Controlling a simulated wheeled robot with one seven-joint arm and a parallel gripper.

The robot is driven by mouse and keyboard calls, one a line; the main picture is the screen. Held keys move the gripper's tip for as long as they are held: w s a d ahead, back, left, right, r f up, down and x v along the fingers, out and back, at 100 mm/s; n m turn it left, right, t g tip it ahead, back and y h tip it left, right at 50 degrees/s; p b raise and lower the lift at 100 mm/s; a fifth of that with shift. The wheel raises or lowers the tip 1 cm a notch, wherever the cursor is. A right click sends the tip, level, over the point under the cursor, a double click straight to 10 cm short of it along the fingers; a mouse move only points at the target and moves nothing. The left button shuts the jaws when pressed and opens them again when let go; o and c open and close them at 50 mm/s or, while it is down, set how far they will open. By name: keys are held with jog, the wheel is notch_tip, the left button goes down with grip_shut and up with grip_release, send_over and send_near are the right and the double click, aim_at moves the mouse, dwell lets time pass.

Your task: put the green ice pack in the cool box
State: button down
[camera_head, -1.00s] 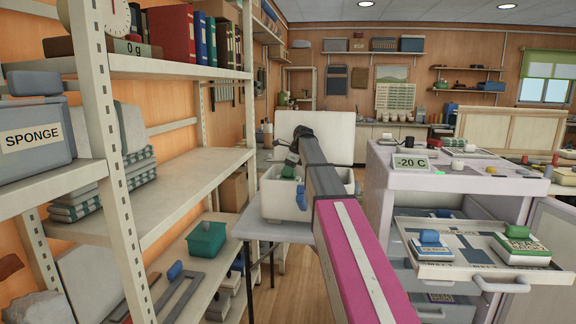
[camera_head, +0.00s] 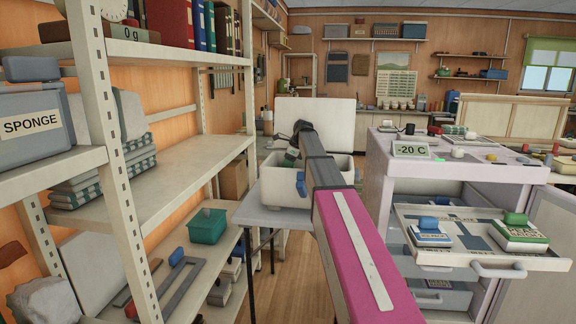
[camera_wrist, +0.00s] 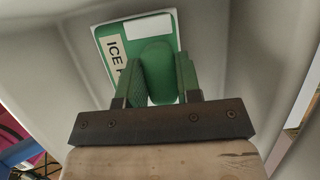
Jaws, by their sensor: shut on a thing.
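The green ice pack (camera_wrist: 112,28) shows in the wrist view with a white label reading "ICE" and a rounded green grip on top. My gripper (camera_wrist: 157,80) is shut on that green grip, one finger on each side. Pale walls of the cool box surround the pack in the wrist view. In the head view the cool box (camera_head: 283,188) is white with blue latches, its lid (camera_head: 312,125) open behind it, on a grey table. My gripper end (camera_head: 298,150) reaches over and into its opening. Whether the pack rests on the floor of the box I cannot tell.
A freezer (camera_head: 425,170) marked -20 C stands at right with an open drawer (camera_head: 470,250) holding a blue-gripped pack (camera_head: 430,232) and a green-gripped pack (camera_head: 515,228). Metal shelving (camera_head: 180,180) with a sponge box (camera_head: 35,130) stands at left.

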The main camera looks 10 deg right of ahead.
jog(key=shift+f, duration=0.45)
jog(key=c, duration=0.7)
grip_release()
jog(key=v, duration=1)
jog(key=shift+d+r, duration=0.15)
jog(key=shift+r, duration=0.2)
